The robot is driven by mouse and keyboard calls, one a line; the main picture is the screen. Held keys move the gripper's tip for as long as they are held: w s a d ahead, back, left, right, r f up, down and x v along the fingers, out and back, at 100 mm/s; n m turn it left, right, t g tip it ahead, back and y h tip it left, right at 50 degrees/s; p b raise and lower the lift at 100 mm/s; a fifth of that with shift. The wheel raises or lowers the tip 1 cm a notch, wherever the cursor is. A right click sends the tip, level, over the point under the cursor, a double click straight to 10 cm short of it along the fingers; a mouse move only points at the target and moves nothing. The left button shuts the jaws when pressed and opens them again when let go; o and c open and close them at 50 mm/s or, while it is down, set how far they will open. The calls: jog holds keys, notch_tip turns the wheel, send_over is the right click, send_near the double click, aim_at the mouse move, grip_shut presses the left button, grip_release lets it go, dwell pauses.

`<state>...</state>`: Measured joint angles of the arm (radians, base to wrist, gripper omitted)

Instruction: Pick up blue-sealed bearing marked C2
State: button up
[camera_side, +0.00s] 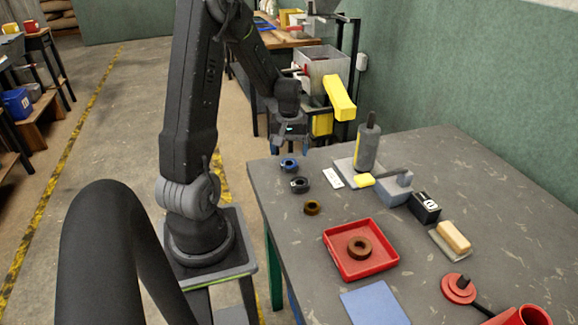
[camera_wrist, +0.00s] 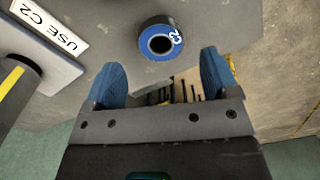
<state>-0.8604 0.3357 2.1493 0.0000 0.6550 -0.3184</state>
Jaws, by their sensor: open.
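The blue-sealed bearing (camera_side: 289,164) stands at the far left edge of the grey table in the side view. In the wrist view the bearing (camera_wrist: 160,56) has a black outer ring, a blue face and a white C2 mark. My gripper (camera_side: 291,149) is above it in the side view, fingers pointing down. In the wrist view my gripper (camera_wrist: 163,62) has its two blue fingers spread and nothing between them. The bearing lies just past the fingertips there, not gripped. A white card (camera_wrist: 52,30) reads USE C2.
A dark bearing (camera_side: 300,185) and an amber-brown one (camera_side: 312,208) lie nearby. A red tray (camera_side: 371,269) holds a brown ring (camera_side: 359,248). A grey-and-yellow upright tool (camera_side: 368,145) and a grey block (camera_side: 396,188) stand to the right. The table's left edge is close to the bearing.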

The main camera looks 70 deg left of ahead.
aim_at(289, 161)
notch_tip(289, 161, down, 5)
jog(key=shift+r, duration=0.1)
jog(key=shift+c, duration=0.5)
